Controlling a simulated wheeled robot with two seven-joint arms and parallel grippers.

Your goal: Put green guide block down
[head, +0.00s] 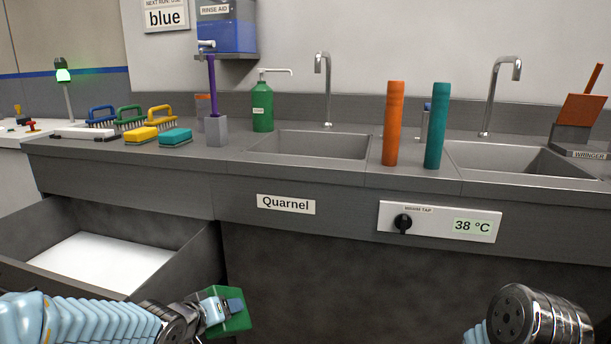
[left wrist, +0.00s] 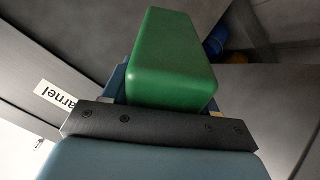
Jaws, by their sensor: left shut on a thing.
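The green guide block (head: 238,321) is held by my left gripper (head: 226,304) low in the head view, in front of the counter and near the open drawer's right side. In the left wrist view the green block (left wrist: 172,60) fills the upper middle, with its end pointing away from the gripper. The gripper is shut on it, and the fingers are partly hidden behind the block. The block touches no surface that I can see.
An open drawer (head: 190,262) with a white bottom is at the left. The grey counter (head: 345,168) carries brushes, sponges, a green pump bottle (head: 263,107), an orange cylinder (head: 393,124) and a teal cylinder (head: 436,126). Two sinks are set into it. A dial panel (head: 440,221) is on its front.

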